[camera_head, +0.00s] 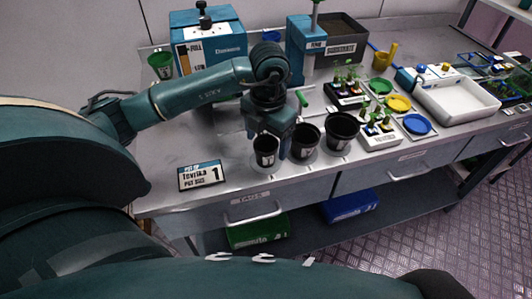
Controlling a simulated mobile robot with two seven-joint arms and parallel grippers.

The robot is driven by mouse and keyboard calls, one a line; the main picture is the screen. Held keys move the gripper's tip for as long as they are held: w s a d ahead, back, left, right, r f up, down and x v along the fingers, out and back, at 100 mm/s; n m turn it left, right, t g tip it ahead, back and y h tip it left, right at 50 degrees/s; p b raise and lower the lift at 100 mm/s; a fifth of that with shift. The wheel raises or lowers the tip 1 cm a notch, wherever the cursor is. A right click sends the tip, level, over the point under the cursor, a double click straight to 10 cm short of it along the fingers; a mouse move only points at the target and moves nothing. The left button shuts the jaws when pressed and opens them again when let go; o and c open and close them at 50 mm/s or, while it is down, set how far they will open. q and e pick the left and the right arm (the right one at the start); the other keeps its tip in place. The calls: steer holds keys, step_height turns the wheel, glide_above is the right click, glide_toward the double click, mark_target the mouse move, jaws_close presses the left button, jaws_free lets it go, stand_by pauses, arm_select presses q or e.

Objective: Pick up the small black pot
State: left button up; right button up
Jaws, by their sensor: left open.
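The small black pot (265,152) stands upright near the front edge of the grey bench. It is the leftmost and smallest of three black pots in a row. A medium black pot (305,141) and a larger black pot (342,131) stand to its right. My left gripper (269,139) is open and points down over the small pot. Its fingers are at the pot's rim, one on the right side between the small and medium pots. The picture does not show clearly whether they touch the pot. My right gripper is not in view.
A label card (201,175) lies left of the pots. Behind are a blue machine (212,45), a green pot (160,65) and a dark substrate box (342,42). Seedling trays (380,136), coloured saucers (417,124) and a white basin (455,100) stand to the right.

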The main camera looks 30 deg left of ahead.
mark_target(266, 150)
arm_select(q)
steer(key=shift+f, duration=1.9)
steer(key=c, duration=1)
